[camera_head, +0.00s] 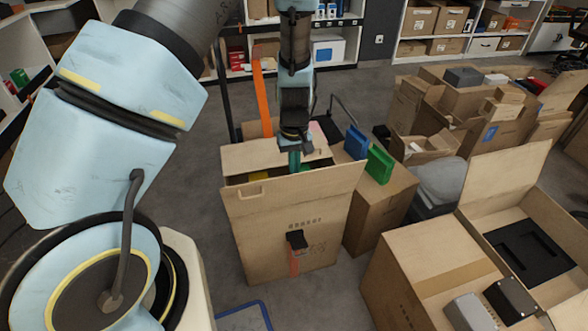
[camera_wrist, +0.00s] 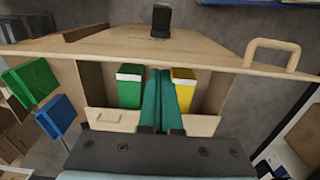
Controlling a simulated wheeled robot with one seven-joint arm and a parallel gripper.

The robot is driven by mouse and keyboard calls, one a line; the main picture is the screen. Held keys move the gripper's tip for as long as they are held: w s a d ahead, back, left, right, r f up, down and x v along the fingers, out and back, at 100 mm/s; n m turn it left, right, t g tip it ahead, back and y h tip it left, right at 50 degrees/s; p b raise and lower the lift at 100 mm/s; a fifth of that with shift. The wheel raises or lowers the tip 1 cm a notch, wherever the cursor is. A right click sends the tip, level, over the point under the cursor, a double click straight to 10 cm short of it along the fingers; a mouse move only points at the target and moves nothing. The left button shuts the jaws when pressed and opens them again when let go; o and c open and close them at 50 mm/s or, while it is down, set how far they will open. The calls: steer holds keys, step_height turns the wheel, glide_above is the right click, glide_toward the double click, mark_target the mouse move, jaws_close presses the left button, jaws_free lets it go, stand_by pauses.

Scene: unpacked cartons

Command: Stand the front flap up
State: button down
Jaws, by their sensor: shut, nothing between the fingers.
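The tall brown carton (camera_head: 290,235) stands in the middle of the head view. Its front flap (camera_head: 300,185) is at the top of the front face, its edge wider than the box; I cannot tell its exact tilt. My gripper (camera_head: 294,160) points down over the carton's opening, behind the flap. In the wrist view its teal fingers (camera_wrist: 160,95) are together and empty, between a green item (camera_wrist: 130,88) and a yellow item (camera_wrist: 183,90). Contact with the flap is not visible.
Blue (camera_head: 356,143) and green (camera_head: 379,164) boxes stand on a carton to the right.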

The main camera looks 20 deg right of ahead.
step_height(320, 180, up, 8)
steer(key=w+p, duration=0.1)
steer(key=p, duration=0.4)
steer(key=shift+w+f+p, duration=0.15)
steer(key=shift+w+p, duration=0.15)
steer(key=shift+p, duration=0.1)
steer(key=shift+d, duration=0.1)
steer(key=w+a+r, duration=0.2)
steer(key=a+r, duration=1.1)
steer(key=a, duration=0.3)
steer(key=s+a+r, duration=0.3)
steer(key=a, duration=0.4)
steer(key=s+a+r+t, duration=0.1)
steer(key=s+a+r, duration=0.2)
steer(key=a, duration=0.4)
steer(key=shift+r+t+p, duration=0.3)
steer(key=shift+r, duration=0.4)
